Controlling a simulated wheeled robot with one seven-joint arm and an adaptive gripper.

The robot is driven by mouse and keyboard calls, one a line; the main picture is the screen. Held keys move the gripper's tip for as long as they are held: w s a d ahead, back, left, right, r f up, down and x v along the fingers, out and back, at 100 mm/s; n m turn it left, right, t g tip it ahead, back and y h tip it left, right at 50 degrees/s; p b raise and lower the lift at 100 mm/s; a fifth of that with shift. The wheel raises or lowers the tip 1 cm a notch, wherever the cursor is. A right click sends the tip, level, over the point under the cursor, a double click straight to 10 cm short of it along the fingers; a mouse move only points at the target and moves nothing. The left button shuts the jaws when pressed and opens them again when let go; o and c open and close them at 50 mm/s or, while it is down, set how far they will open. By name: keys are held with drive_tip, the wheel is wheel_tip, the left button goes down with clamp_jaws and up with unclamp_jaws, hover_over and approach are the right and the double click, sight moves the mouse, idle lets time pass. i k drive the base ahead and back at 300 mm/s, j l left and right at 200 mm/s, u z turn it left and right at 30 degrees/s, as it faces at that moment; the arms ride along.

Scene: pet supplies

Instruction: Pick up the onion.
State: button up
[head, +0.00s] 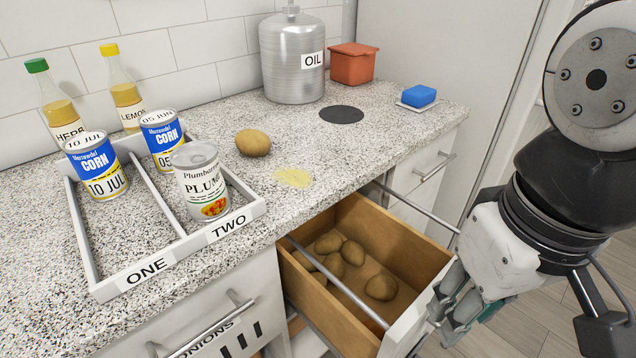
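No clear onion shows in the head view. One brown, oval, potato-like item (253,142) lies alone on the speckled counter, behind the can tray. Several similar brown potatoes (381,287) lie in the open wooden drawer (405,240). A shut drawer front (215,325) at the bottom left carries the label ONIONS, and its inside is hidden. My gripper (452,308) is at the right, beside the open drawer's front panel. Its fingers are partly hidden, and I cannot tell whether they hold the drawer's handle.
Two bottles (124,88), an oil canister (292,60), an orange tub (352,64) and a blue sponge (419,95) stand behind. A yellowish patch (292,177) marks the counter.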

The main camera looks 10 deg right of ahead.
sight(374, 327)
drive_tip(key=k, duration=0.6)
drive_tip(key=j+z, duration=0.15)
drive_tip(key=z, duration=1.45)
drive_tip(key=k+j, duration=0.1)
drive_tip(key=j, duration=0.25)
drive_tip(key=k+j+z, duration=0.1)
drive_tip(key=j, duration=0.25)
drive_tip(key=k+j+z, duration=0.1)
drive_tip(key=j, duration=0.25)
drive_tip(key=k+j, duration=0.15)
drive_tip(key=j, duration=0.15)
